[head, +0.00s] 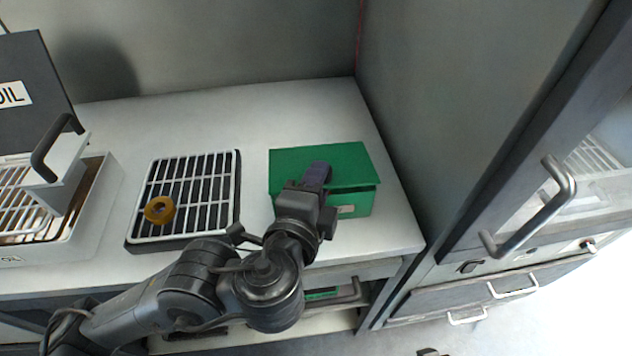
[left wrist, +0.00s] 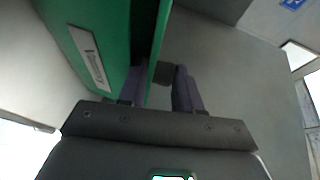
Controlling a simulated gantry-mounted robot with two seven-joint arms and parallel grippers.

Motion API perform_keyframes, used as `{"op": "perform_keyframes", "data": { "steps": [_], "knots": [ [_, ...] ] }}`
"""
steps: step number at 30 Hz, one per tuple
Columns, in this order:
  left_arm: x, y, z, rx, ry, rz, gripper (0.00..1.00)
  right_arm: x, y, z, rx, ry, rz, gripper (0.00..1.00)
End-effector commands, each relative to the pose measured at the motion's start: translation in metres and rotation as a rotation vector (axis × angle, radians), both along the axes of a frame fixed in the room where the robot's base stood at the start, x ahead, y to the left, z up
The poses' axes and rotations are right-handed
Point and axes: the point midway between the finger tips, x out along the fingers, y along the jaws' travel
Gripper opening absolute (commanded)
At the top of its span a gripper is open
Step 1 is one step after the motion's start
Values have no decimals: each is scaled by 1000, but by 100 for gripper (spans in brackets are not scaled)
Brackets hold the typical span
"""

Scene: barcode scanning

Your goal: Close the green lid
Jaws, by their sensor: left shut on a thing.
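The green box (head: 350,204) stands near the right end of the white counter. Its green lid (head: 340,158) is nearly down, with a dark gap under its front edge at the right. The box with its white label (left wrist: 90,58) and the lid's edge (left wrist: 158,45) also show in the left wrist view, with a dark gap between them. My left gripper (head: 318,173) is at the front of the lid, shut on its edge, with one finger on each side (left wrist: 160,88). The fingers partly hide the lid's front. My right gripper is not in view.
A white rack (head: 190,165) with a brown ring (head: 160,210) on it lies left of the box. A fryer-like white basin (head: 95,205) with a handled basket stands at the far left. A cabinet with a metal handle (head: 535,208) stands at the right.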

Motion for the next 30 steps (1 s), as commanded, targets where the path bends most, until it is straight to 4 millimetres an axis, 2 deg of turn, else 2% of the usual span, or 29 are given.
{"op": "perform_keyframes", "data": {
  "steps": [1, 8, 9, 12, 30],
  "knots": [
    [1, 0, -9, 12, 13, 2, 0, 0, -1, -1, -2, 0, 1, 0],
    [1, 0, -9, 12, 14, 3, 0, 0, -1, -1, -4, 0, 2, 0],
    [1, 0, -9, 13, 14, 4, 36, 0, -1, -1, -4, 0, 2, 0],
    [1, 0, -9, 11, 13, 3, 49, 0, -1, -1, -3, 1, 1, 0],
    [-6, -3, 1, 6, 8, -8, 49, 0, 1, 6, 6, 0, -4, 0]
  ]
}}
